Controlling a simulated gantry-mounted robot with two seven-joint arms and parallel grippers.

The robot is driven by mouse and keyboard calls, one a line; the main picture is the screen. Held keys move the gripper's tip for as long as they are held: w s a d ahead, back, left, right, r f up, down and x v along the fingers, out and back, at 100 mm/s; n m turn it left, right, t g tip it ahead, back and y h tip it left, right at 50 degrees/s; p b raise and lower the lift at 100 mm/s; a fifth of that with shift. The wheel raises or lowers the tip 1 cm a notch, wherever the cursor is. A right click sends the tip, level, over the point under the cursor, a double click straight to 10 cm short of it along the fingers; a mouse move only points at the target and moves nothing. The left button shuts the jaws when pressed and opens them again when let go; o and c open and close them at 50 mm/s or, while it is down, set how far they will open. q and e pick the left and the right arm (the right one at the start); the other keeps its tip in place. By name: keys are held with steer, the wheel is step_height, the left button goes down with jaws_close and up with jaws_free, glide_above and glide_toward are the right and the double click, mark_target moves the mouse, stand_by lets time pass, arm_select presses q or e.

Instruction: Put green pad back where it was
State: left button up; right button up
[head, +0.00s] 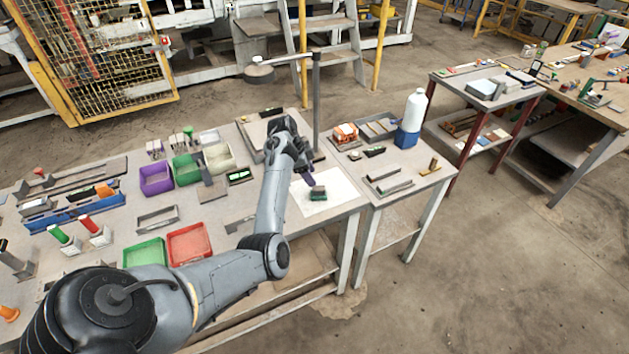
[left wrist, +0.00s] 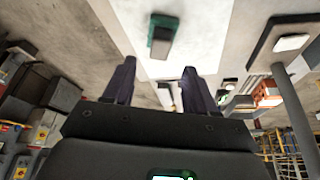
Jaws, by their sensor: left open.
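The green pad (head: 318,194) is a small green block with a darker brownish-grey part. It lies on a white sheet (head: 338,203) near the front right of the main table. The pad also shows in the left wrist view (left wrist: 162,27), on the same white sheet, beyond the fingertips. My left gripper (head: 310,180) is just above and beside the pad in the head view. In the left wrist view its two dark fingers (left wrist: 160,75) are spread apart with nothing between them. My right gripper is not in view.
A grey post (head: 316,95) with an arm stands behind my gripper. Purple (head: 157,178), green (head: 145,253) and red (head: 189,243) bins sit on the left. A side table holds a white-and-blue bottle (head: 412,115) and metal bars (head: 390,187). The sheet around the pad is clear.

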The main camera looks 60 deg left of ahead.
arm_select(q)
steer(key=d+v, duration=0.1)
steer(key=v, duration=0.4)
steer(key=s+d+f+n+g+y, duration=0.1)
steer(key=s+d+f+y, duration=0.3)
steer(key=d, duration=0.5)
steer(key=s+d+f+n+g+y, duration=0.1)
steer(key=s+d+f, duration=0.35)
steer(key=d, duration=0.45)
steer(key=s+d+h, duration=0.1)
steer(key=s+d, duration=0.3)
steer(key=d, duration=0.3)
steer(key=s+d+f+n+t+h, duration=0.1)
steer(key=s+d, duration=0.3)
steer(key=d, duration=0.4)
steer(key=s+d+h, duration=0.1)
steer(key=s+d, duration=0.3)
steer(key=d, duration=0.4)
steer(key=shift+s+d+f+t, duration=0.25)
steer(key=shift+s+t, duration=0.05)
steer(key=shift+s, duration=0.05)
